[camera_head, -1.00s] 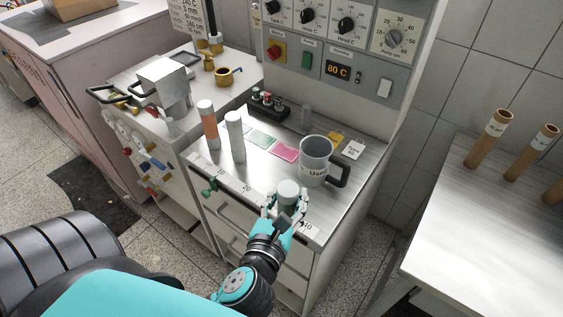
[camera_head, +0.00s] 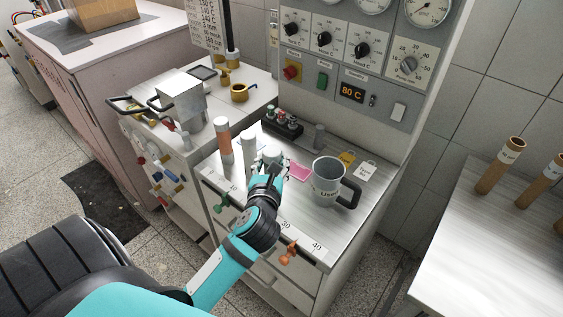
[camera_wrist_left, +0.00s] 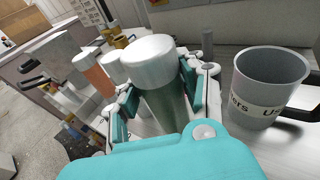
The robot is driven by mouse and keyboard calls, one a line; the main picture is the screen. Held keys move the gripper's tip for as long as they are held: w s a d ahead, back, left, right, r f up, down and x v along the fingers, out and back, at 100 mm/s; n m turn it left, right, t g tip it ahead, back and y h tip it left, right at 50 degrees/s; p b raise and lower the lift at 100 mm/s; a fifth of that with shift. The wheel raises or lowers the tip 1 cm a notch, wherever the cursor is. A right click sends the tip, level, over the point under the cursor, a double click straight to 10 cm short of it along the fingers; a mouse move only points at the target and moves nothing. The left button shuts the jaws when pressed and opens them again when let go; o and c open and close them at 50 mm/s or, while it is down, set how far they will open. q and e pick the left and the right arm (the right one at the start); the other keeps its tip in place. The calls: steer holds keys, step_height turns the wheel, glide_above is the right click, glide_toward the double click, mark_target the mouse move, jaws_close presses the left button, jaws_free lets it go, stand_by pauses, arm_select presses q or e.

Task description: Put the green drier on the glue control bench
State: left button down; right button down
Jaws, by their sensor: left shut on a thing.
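The green drier (camera_wrist_left: 165,108) is a dark green cylinder with a white cap, upright between the fingers of my left gripper (camera_wrist_left: 156,92) in the left wrist view. In the head view its pale cap (camera_head: 272,153) shows above the left gripper (camera_head: 270,169), over the glue control bench (camera_head: 312,222). It is just right of a white drier (camera_head: 249,156) and an orange drier (camera_head: 223,142), which stand upright on the metal top. I cannot tell whether its base touches the bench. My right gripper is not in view.
A grey mug (camera_head: 326,180) stands right of the left gripper, with a pink sheet (camera_head: 299,172) between. A control panel (camera_head: 352,60) rises behind. Green (camera_head: 221,203) and orange (camera_head: 288,253) handles stick out from the front. The bench's front right is bare.

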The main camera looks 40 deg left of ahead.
arm_select(q)
steer(key=w, duration=0.3)
steer(key=shift+d, duration=0.25)
steer(key=f, duration=0.3)
steer(key=shift+w+f+p, duration=0.2)
steer(key=shift+f+p, duration=0.15)
steer(key=shift+f, duration=0.05)
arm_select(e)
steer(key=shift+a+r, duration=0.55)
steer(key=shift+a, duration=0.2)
arm_select(q)
steer(key=shift+f, duration=0.2)
steer(key=c, duration=1)
jaws_free()
steer(key=shift+o, duration=1.2)
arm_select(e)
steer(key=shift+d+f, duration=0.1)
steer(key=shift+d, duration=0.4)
